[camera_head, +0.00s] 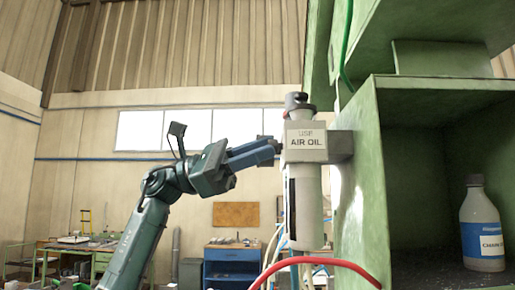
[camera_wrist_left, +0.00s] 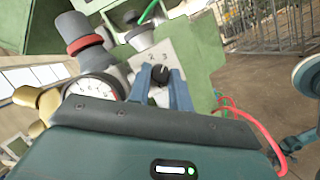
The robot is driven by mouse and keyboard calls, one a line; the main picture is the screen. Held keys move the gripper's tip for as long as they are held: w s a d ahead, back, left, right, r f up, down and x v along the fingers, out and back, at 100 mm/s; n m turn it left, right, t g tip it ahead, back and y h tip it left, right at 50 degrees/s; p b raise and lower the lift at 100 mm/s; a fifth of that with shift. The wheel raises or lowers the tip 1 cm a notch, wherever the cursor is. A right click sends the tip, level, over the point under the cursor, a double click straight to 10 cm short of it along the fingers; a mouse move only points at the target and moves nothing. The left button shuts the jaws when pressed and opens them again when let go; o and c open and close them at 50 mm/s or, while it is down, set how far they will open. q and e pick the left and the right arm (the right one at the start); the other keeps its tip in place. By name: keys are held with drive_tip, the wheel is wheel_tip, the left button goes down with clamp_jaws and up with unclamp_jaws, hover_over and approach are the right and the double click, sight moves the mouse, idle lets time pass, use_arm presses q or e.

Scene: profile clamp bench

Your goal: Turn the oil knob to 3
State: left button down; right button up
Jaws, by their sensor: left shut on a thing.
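The black oil knob (camera_wrist_left: 160,73) sits on a pale plate (camera_wrist_left: 150,57) marked with small digits, among them 2 and 3, in the left wrist view. The two blue fingers of my left gripper (camera_wrist_left: 160,82) are on either side of the knob and shut on it. I cannot tell exactly which digit the knob points to. In the head view my left gripper (camera_head: 276,146) reaches from the left to the side of the pale unit labelled AIR OIL (camera_head: 305,142); the knob is hidden there.
A round gauge (camera_wrist_left: 95,88) and a dark cylinder with a red ring (camera_wrist_left: 84,40) stand left of the knob. A red hose (camera_head: 325,262) curves below the unit. A bottle (camera_head: 482,228) stands in the green cabinet (camera_head: 361,190) at right.

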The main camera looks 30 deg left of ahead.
use_arm(q)
drive_tip(key=shift+m, duration=0.5)
use_arm(e)
drive_tip(key=shift+r, duration=0.1)
use_arm(q)
drive_tip(key=c, duration=1.3)
unclamp_jaws()
drive_tip(key=b+v, duration=0.2)
drive_tip(key=v, duration=1.1)
drive_tip(key=shift+a+b, duration=0.15)
drive_tip(key=shift+b, duration=0.15)
use_arm(e)
drive_tip(key=shift+w+a+f, duration=0.1)
drive_tip(key=shift+a+f, duration=0.15)
drive_tip(key=shift+f, duration=0.1)
